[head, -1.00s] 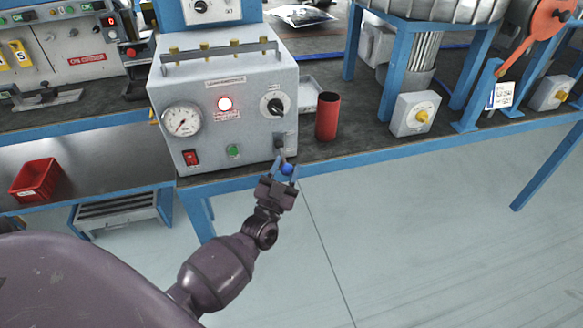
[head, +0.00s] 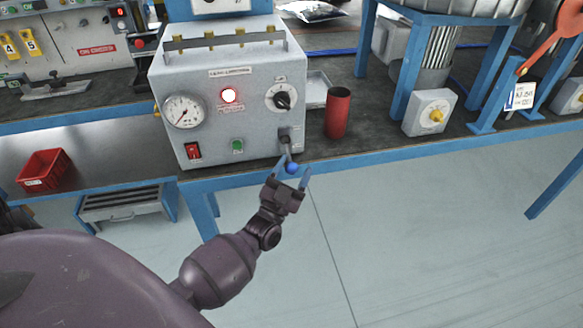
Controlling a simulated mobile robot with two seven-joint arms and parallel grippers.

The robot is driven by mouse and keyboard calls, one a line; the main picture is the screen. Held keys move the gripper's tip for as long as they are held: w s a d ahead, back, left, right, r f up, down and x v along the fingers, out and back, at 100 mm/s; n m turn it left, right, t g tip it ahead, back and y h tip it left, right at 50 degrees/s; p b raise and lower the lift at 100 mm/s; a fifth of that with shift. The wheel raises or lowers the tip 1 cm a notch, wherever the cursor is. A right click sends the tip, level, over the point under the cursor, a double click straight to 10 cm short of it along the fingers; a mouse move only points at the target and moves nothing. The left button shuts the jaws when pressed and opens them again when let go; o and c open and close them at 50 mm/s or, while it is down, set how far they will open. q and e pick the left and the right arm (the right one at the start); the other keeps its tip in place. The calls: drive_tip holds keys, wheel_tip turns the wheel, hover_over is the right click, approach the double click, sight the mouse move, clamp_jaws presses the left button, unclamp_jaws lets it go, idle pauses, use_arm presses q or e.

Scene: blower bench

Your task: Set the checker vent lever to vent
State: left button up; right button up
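The checker is a grey box (head: 215,130) on the bench with a gauge, a lit red lamp and a rotary knob. Its vent lever (head: 287,150) comes out of a small plate at the lower right of the front face. The lever slants down and toward me and ends in a blue ball (head: 292,168). My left gripper (head: 292,171) is in front of the bench edge, pointing up at the lever. Its fingers are spread, one on each side of the blue ball, with a gap showing on the right. The lever's markings are too small to read. My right gripper is out of view.
A red cylinder (head: 337,113) stands on the bench just right of the checker. A grey box with a yellow knob (head: 430,112) is farther right. A red bin (head: 44,170) sits on the lower shelf at left. The floor before the bench is clear.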

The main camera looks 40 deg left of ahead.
use_arm(q)
drive_tip(key=shift+a+r, duration=0.1)
idle(0.3)
drive_tip(key=shift+s+f, duration=0.25)
drive_tip(key=v, duration=1)
